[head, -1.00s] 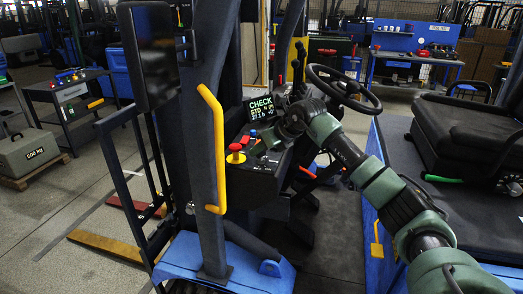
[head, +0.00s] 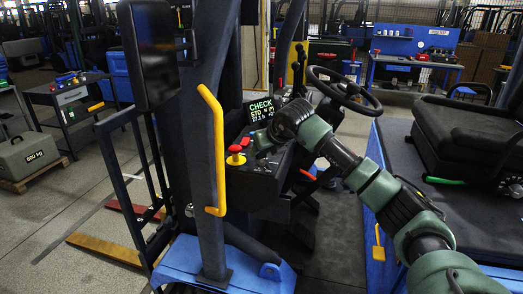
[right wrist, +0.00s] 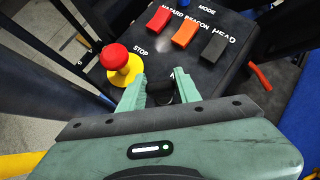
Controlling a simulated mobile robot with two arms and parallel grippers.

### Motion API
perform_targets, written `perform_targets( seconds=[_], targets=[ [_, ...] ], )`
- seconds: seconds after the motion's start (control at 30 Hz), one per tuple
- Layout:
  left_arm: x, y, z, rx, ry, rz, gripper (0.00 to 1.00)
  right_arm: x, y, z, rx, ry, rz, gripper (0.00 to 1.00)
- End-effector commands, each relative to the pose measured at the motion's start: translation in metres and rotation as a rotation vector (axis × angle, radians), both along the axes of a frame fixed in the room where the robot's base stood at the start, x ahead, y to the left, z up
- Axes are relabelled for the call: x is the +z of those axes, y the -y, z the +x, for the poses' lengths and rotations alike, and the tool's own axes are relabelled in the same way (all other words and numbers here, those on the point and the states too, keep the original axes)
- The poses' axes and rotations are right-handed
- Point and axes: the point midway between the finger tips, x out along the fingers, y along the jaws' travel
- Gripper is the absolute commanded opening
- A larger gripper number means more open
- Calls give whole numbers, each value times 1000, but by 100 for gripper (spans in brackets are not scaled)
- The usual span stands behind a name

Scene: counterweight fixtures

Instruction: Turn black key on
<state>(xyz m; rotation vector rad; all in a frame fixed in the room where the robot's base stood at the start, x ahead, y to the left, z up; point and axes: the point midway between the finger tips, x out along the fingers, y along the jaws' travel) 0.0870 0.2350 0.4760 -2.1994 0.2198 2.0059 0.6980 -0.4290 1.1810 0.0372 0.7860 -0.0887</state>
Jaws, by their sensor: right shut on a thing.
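The black key (right wrist: 161,92) sits on the black control panel (right wrist: 205,72), low in front of the switches in the right wrist view. My right gripper (right wrist: 160,93) has one green finger on each side of it and is shut on it. Most of the key is hidden between the fingers. In the head view my right gripper (head: 258,145) is at the panel beside the steering column, and the key cannot be made out there. My left gripper is not in view.
A red stop knob on a yellow base (right wrist: 119,62) stands close left of the fingers. Red hazard (right wrist: 159,19), orange beacon (right wrist: 185,34) and dark head (right wrist: 215,45) switches lie behind. The steering wheel (head: 345,88) and yellow grab handle (head: 215,150) flank the arm.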

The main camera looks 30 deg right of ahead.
Motion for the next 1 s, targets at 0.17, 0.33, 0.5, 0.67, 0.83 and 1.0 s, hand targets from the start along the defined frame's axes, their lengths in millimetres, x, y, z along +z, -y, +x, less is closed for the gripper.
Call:
perform_targets(
  seconds=[0.17,0.33,0.5,0.67,0.83,1.0],
  targets=[
    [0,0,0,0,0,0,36,3,1,1,-1,6,1,55],
    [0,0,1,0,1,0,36,1,1,0,-1,3,0,55],
    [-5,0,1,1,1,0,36,6,1,-5,0,6,-1,55],
    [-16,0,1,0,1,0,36,24,-1,-23,-1,9,-3,55],
    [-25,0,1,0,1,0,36,44,-3,-42,-1,8,-1,55],
    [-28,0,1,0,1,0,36,55,-4,-53,-1,6,-1,55]
  ],
)
